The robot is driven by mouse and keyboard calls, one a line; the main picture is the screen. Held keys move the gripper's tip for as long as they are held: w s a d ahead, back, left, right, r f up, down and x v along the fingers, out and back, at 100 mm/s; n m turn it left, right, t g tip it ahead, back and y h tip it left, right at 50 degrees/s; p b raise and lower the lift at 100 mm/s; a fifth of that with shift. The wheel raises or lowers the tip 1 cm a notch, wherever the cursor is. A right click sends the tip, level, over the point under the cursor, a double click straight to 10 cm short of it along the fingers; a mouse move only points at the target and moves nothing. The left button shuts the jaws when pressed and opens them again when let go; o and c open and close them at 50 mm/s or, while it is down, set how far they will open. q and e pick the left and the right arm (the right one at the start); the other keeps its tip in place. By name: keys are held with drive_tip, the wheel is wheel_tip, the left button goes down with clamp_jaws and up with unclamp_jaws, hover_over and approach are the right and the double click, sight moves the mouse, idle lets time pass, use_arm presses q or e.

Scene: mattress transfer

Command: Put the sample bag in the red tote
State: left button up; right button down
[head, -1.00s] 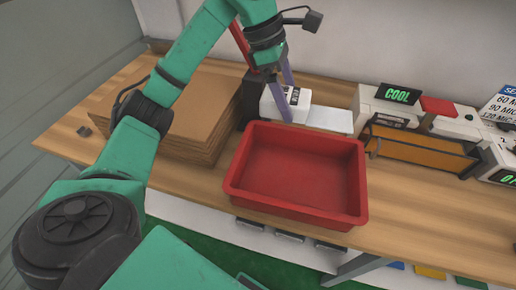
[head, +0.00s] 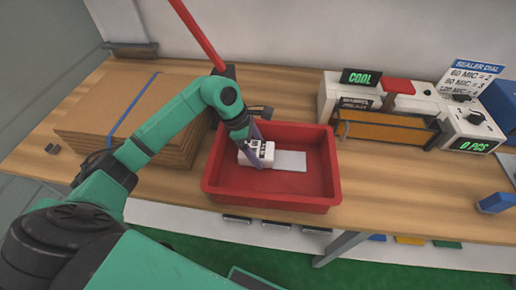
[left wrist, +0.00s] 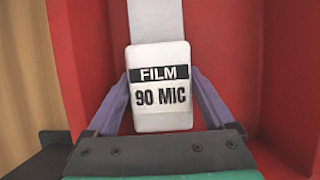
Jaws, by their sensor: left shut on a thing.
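The sample bag (head: 291,160) is a pale flat strip with a thick white end labelled "FILM 90 MIC". It is within the rim of the red tote (head: 268,198) in the head view; I cannot tell whether it touches the floor. My left gripper (head: 256,152) reaches down into the tote and is shut on the bag's white end. In the left wrist view the bag (left wrist: 159,88) sits between the two purple fingers, its strip running away over the red floor. My right gripper is not in view.
A stack of brown cardboard (head: 130,110) lies left of the tote on the wooden table (head: 380,190). A sealer (head: 385,115) with a "COOL" display stands behind and right. A blue object (head: 495,203) lies at far right.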

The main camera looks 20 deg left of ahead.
use_arm(q)
drive_tip(key=shift+f, duration=0.15)
drive_tip(key=o, duration=1.2)
drive_tip(key=shift+r, duration=0.2)
drive_tip(key=shift+a+r, duration=0.15)
drive_tip(key=shift+r, duration=0.1)
drive_tip(key=b+v, duration=0.2)
drive_tip(key=v, duration=0.9)
drive_tip(key=shift+s+r, duration=0.1)
drive_tip(key=shift+r, duration=0.15)
